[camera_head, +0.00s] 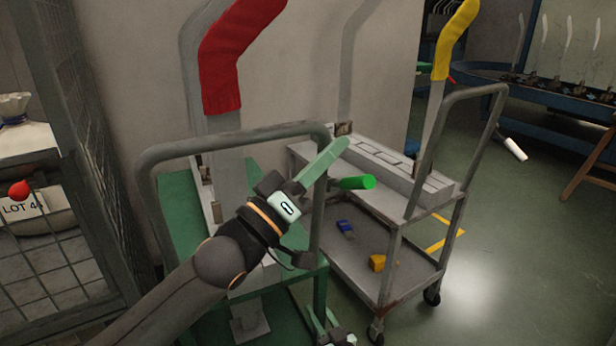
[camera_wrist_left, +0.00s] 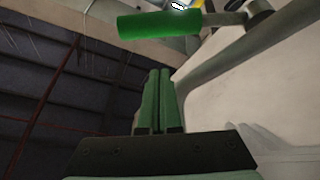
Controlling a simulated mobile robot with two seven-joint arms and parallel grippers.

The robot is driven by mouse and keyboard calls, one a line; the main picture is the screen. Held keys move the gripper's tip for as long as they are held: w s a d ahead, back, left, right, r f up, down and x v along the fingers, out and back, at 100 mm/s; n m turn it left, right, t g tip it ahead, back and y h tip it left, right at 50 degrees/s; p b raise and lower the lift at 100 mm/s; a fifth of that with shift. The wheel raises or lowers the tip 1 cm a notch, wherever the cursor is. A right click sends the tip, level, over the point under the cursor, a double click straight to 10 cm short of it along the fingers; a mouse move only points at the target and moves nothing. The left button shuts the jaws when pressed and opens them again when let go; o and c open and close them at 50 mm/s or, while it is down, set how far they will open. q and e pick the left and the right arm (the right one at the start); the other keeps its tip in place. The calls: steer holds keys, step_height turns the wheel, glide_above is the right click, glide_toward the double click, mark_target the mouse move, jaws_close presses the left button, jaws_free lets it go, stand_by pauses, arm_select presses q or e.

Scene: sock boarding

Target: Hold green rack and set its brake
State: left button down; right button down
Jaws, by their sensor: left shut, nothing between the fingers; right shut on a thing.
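The green rack (camera_head: 177,205) stands at centre left, with a grey looped handrail and a grey leg form wearing a red sock (camera_head: 235,50). A bright green cylindrical grip (camera_head: 357,182), apparently the brake lever's, sticks out at its right; it also shows in the left wrist view (camera_wrist_left: 158,37). My left gripper (camera_head: 335,150) is shut and empty, its fingers just above and left of the grip in the head view, apart from it in the wrist view. My right gripper (camera_head: 322,322), at the bottom edge, is shut at the rack's green front post; the contact is partly hidden.
A grey trolley (camera_head: 400,275) stands close on the right, with a yellow-socked form (camera_head: 455,40), a blue item (camera_head: 346,228) and a yellow item (camera_head: 378,262) on its lower shelf. A wire cage (camera_head: 50,240) is at the left. Floor is free at far right.

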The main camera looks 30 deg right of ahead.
mark_target(352, 186)
arm_select(q)
steer(key=s+f, duration=0.2)
steer(key=f, duration=0.1)
steer(key=shift+d+f, duration=0.15)
steer(key=shift+f, duration=0.05)
steer(key=shift+s+f+m+g+h, duration=0.2)
steer(key=shift+f+m+g+h, duration=0.35)
steer(key=shift+m, duration=0.45)
steer(key=shift+s+f+m+g, duration=0.15)
steer(key=shift+f+m+g, duration=0.15)
steer(key=shift+m+g, duration=0.25)
steer(key=shift+s+f+m+g, duration=0.1)
steer(key=shift+f+m+g, duration=0.2)
steer(key=shift+m, duration=0.45)
step_height(352, 186, down, 7)
steer(key=m+g, duration=0.4)
steer(key=m, duration=0.1)
steer(key=shift+m, duration=0.4)
steer(key=shift+f, duration=0.2)
